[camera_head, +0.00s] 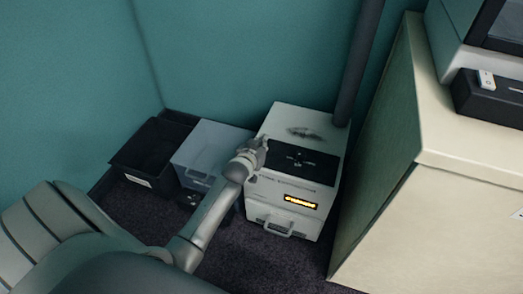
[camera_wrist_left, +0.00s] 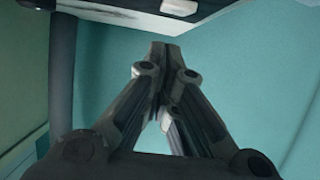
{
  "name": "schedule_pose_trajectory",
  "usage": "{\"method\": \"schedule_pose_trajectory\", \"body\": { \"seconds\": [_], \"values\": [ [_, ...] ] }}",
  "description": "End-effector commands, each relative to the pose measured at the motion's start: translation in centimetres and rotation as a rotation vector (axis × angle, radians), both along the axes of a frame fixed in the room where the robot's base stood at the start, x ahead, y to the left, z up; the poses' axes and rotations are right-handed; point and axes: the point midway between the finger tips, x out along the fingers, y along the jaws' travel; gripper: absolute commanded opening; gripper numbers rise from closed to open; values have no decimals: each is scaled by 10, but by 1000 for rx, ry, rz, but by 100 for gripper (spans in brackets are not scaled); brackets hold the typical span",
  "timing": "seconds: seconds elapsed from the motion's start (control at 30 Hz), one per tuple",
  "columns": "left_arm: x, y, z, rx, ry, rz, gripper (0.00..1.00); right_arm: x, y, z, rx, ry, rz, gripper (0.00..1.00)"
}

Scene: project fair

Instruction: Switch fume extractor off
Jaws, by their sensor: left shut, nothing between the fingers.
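The fume extractor (camera_head: 282,211) is a white box on the floor against the teal wall in the head view. It has a black panel (camera_head: 300,162) on its sloping top, a lit yellow display (camera_head: 300,201) and a handle on its front. My left gripper (camera_head: 262,144) is at the left edge of the black panel, and its fingers hide part of that edge. I cannot tell whether it touches the panel. In the left wrist view the gripper's fingers (camera_wrist_left: 166,52) are closed together with nothing between them. My right gripper is not in view.
A grey-blue bin (camera_head: 210,145) and a black bin (camera_head: 150,150) stand left of the extractor. A dark pipe (camera_head: 360,60) rises behind it. A cream cabinet (camera_head: 470,200) stands close on the right, bearing a black box (camera_head: 490,98). Dark carpet lies in front.

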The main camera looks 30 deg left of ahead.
Motion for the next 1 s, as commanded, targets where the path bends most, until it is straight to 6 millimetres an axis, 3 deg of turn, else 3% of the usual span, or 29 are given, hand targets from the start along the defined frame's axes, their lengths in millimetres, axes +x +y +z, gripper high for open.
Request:
{"method": "schedule_pose_trajectory", "body": {
  "seconds": [0.2, 0.63, 0.8, 1.0],
  "values": [
    [-3, 0, -20, 0, -1, 0, 0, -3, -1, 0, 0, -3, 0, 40],
    [-4, -1, -23, 0, -1, 0, 0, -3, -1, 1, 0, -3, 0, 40],
    [-9, -2, -31, -1, 2, 1, 0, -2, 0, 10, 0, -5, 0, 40],
    [-13, -3, -37, -2, 5, 1, 0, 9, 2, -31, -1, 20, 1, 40]
  ]
}}
